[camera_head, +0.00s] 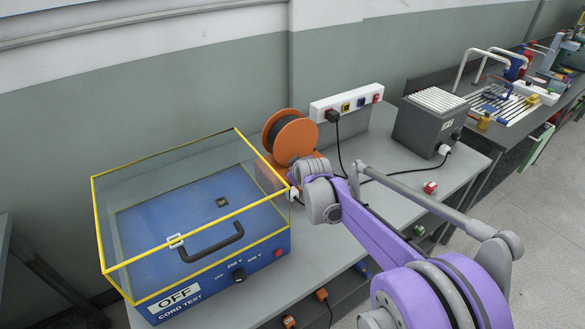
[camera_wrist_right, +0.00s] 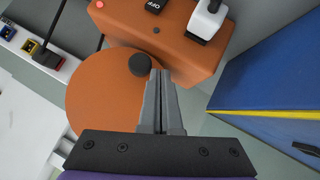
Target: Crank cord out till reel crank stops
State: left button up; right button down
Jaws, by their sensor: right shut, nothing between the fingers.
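The orange cord reel (camera_head: 290,138) stands on the grey bench against the wall, its dark drum showing. In the right wrist view its orange disc (camera_wrist_right: 98,92) fills the left middle, with a dark round crank knob (camera_wrist_right: 139,65) near the disc's right edge. My right gripper (camera_wrist_right: 161,72) is shut and empty, its fingertips right beside the knob; whether they touch it I cannot tell. In the head view my right wrist hides the reel's lower right part. My left gripper is not in view.
A blue cord tester (camera_head: 262,268) with a yellow-edged clear cover stands left of the reel. A white socket strip (camera_head: 346,103) is on the wall behind. A grey box (camera_head: 428,122) stands right. A white plug (camera_wrist_right: 207,20) sits in the reel's orange base (camera_wrist_right: 178,38). Black cords cross the bench.

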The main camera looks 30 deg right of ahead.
jog(key=s+d+r+n+t+h+b, duration=0.25)
jog(key=s+n+t+b, duration=0.25)
jog(key=s+b, duration=0.25)
jog(key=s+a+f+n+t+y+b, duration=0.35)
jog(key=a+n, duration=0.25)
jog(key=n, duration=0.2)
jog(key=shift+n+g+y, duration=0.35)
jog(key=shift+n+y, duration=0.05)
jog(key=w+d, duration=0.1)
jog(key=w, duration=0.2)
jog(key=w+d+b, duration=0.1)
jog(key=w, duration=0.3)
jog(key=w+d+b, duration=0.1)
jog(key=w, duration=0.2)
jog(key=shift+w+d+f, duration=0.1)
jog(key=shift+w+f, duration=0.2)
jog(key=shift+w+d+b, duration=0.1)
jog(key=shift+d+b, duration=0.25)
jog(key=shift+d, duration=0.1)
jog(key=shift+d+f+n, duration=0.25)
jog(key=shift+d+n, duration=0.15)
jog(key=shift+n, duration=0.4)
